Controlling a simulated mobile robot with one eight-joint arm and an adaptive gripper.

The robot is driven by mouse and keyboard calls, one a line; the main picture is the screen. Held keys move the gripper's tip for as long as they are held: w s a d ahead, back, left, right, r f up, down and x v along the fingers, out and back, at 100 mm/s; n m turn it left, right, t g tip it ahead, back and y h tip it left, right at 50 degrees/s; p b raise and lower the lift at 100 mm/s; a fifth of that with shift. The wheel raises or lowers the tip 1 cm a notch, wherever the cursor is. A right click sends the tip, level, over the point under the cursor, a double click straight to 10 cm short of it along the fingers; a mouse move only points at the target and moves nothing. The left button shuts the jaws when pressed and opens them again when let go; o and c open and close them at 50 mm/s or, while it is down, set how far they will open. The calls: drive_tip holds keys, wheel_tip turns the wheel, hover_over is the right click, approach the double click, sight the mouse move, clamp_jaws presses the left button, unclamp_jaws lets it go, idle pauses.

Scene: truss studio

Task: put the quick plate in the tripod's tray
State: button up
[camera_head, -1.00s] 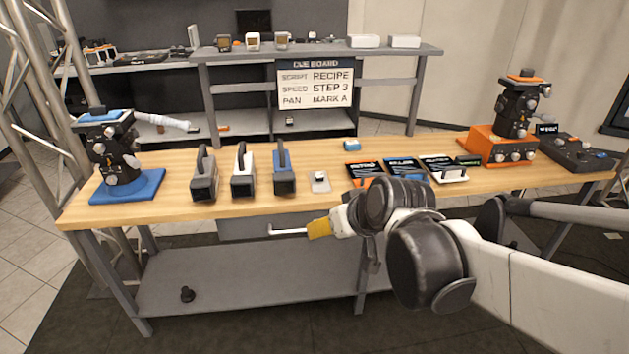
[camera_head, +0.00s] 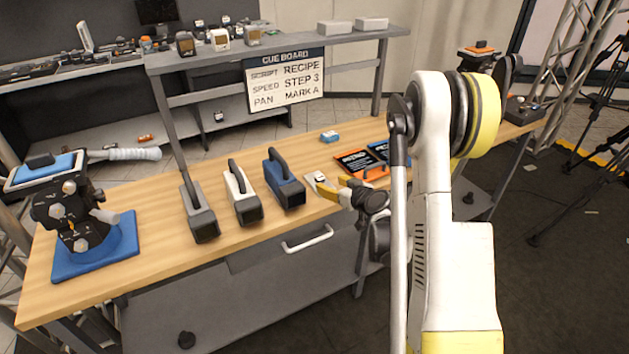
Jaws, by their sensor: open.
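A small pale grey plate with a light block on it, which looks like the quick plate (camera_head: 321,184), lies on the workbench right of the blue-sided handled case. My gripper (camera_head: 329,185) is open, its yellow fingers at the plate; I cannot tell whether they touch it. No tripod legs show under either camera head. The left head (camera_head: 75,213) stands on a blue base, with a blue-topped tray (camera_head: 22,177) on top and a grey handle pointing right. The right head (camera_head: 478,66) has an orange top and is partly hidden by my arm.
Three handled cases, grey (camera_head: 199,214), white (camera_head: 243,198) and blue (camera_head: 285,180), stand between the left head and my gripper. A small blue block (camera_head: 330,136) lies behind. A cue board (camera_head: 286,77) hangs from the back shelf.

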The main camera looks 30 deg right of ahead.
sight(322, 179)
drive_tip(key=x, duration=0.4)
drive_tip(key=shift+w+f+b, duration=0.1)
drive_tip(key=shift+f+b, duration=0.05)
drive_tip(key=shift+b, duration=0.2)
drive_tip(key=x, duration=0.1)
drive_tip(key=b+x, duration=0.1)
drive_tip(key=x, duration=0.1)
drive_tip(key=b+x, duration=0.1)
drive_tip(key=shift+w+d+f, duration=0.2)
drive_tip(key=shift+w+d, duration=0.05)
drive_tip(key=shift+d, duration=0.1)
drive_tip(key=shift+w, duration=0.5)
clamp_jaws()
